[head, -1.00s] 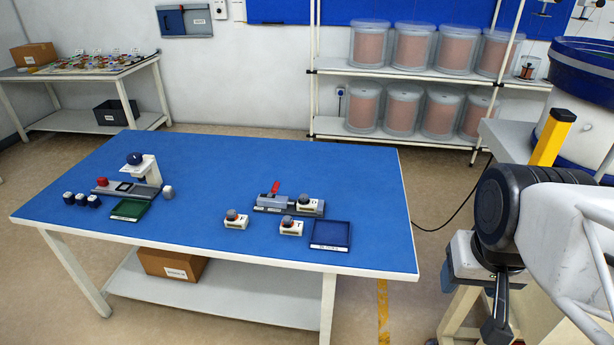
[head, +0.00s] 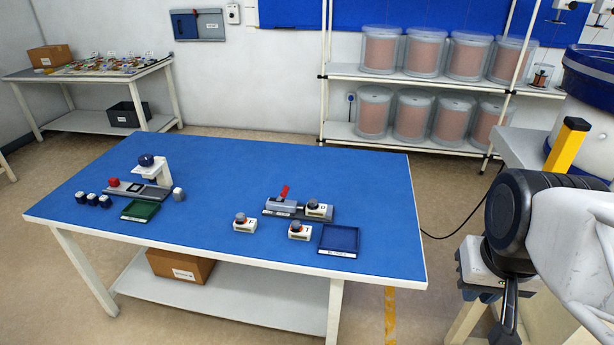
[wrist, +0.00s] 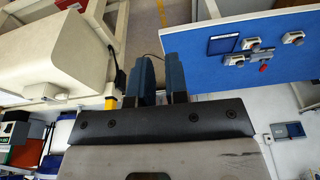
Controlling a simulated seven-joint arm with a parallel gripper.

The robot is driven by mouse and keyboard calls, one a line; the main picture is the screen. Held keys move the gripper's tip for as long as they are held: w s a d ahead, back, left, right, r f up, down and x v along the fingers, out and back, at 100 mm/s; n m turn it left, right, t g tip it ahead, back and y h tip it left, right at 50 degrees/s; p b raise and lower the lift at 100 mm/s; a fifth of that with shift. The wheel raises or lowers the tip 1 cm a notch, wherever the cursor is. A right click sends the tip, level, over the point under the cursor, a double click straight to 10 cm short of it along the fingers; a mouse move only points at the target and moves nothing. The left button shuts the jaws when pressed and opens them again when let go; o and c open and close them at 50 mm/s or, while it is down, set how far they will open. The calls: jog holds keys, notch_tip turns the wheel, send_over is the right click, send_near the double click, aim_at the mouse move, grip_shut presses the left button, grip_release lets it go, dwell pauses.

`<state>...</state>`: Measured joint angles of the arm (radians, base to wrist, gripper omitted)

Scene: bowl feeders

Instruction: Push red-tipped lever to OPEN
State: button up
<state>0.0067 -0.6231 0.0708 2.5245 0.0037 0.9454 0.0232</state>
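The red-tipped lever (head: 284,191) stands tilted on a grey clamp fixture (head: 282,206) on the blue table. Its red tip also shows in the wrist view (wrist: 264,67). A white block with a dark round knob (head: 319,208) sits at the fixture's right end. My gripper (head: 505,318) is at the right, beyond the table's right edge and well apart from the lever. In the wrist view, the two dark fingers of my gripper (wrist: 161,80) stand apart with an empty gap between them. Any OPEN marking is too small to read.
Two knobbed white blocks (head: 245,223) (head: 300,231) and a blue tray (head: 339,240) lie in front of the fixture. At the table's left are a press-like station (head: 150,172), a green tray (head: 140,210) and several small blocks. The middle of the table (head: 220,190) is clear.

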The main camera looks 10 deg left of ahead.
jog(key=shift+w+a, duration=0.15)
jog(key=shift+w, duration=0.15)
grip_shut()
jog(key=w+a+f+m+g+y, duration=0.1)
jog(key=w+a+f+m+y, duration=0.15)
jog(key=w+a, duration=0.45)
jog(key=w+a+f+m+g+y, duration=0.1)
jog(key=w+a+m+g+y, duration=0.2)
jog(key=w, duration=0.9)
jog(key=w+a+f+m+y, duration=0.25)
jog(key=w+a, duration=0.35)
jog(key=w, duration=0.3)
jog(key=m+t+y, duration=0.1)
jog(key=m+y, duration=0.6)
jog(key=m, duration=0.3)
send_near(282, 196)
jog(key=d, duration=0.1)
jog(key=w+d, duration=0.1)
jog(key=d, duration=0.1)
jog(key=w+d, duration=0.1)
jog(key=shift+w+d+r, duration=0.2)
jog(key=shift+w+r, duration=0.05)
jog(key=shift+a, duration=0.15)
jog(key=shift+x, duration=4.85)
